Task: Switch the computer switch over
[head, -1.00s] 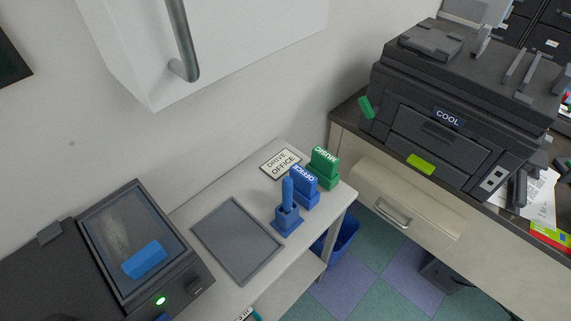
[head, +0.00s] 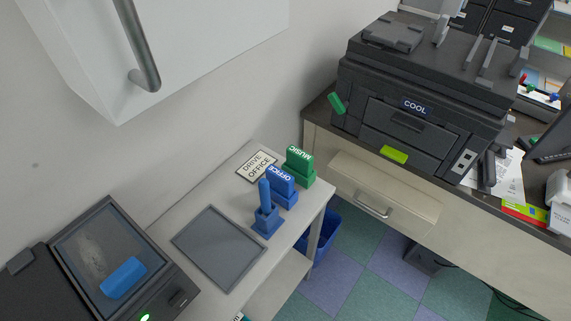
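I cannot make out a thing that is clearly the computer switch. A dark box (head: 425,257), perhaps a computer case, stands on the floor under the desk, with cables beside it; no switch can be made out on it. A small light plate (head: 466,161) with dark squares is on the right front of the dark printer marked COOL (head: 400,115). Part of a dark screen (head: 554,142) shows at the right edge. Neither of my grippers is in view.
A white shelf table (head: 183,215) holds a grey tray (head: 218,248), a blue stand (head: 266,220), a blue OFFICE block (head: 282,187) and a green MUSIC block (head: 299,166). A white cabinet (head: 205,35) hangs above.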

